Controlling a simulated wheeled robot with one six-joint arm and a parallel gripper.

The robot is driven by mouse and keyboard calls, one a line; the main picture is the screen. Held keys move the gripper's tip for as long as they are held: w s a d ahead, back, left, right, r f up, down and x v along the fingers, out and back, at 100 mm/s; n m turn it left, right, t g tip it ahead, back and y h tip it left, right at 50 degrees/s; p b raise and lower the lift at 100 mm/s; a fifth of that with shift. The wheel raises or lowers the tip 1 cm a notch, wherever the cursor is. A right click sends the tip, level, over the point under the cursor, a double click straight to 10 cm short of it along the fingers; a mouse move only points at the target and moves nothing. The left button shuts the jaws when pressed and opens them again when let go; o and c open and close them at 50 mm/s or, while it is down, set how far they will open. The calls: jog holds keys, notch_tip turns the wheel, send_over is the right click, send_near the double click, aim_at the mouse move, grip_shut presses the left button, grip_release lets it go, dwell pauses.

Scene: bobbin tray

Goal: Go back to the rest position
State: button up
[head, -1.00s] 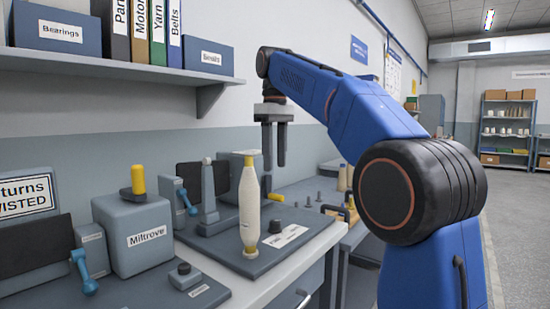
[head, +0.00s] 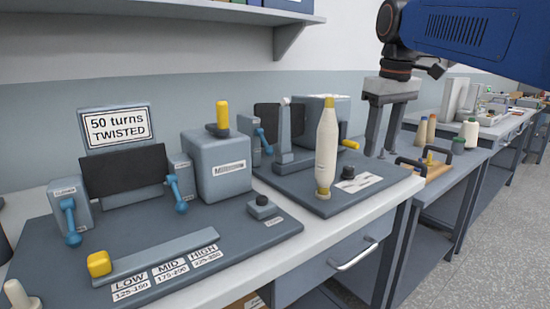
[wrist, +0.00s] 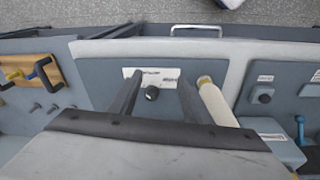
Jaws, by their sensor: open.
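My gripper (head: 386,128) is open and empty, its two dark fingers pointing down above the right part of the bench in the head view. In the wrist view my gripper (wrist: 152,98) has its fingers apart, with a white label and a black knob on the grey board showing between and beyond them. A cream bobbin (head: 326,150) with a yellow top stands upright on the grey board, to the left of the fingers and apart from them. The bobbin also shows in the wrist view (wrist: 216,103), beside the right finger.
A twist tester with a "50 turns TWISTED" sign (head: 115,126) and a grey box with a yellow knob (head: 217,165) stand at left. A wooden tray (head: 434,170) with black handles and several bobbins lie to the right. A shelf (head: 200,9) runs above; floor is clear at right.

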jog(key=s+d+f+m+t, duration=0.1)
jog(key=s+d+f+m, duration=0.1)
jog(key=s+f, duration=0.9)
jog(key=s+d+f+m+t, duration=0.2)
jog(key=s+f, duration=1)
jog(key=f, duration=0.7)
jog(key=shift+m, duration=0.7)
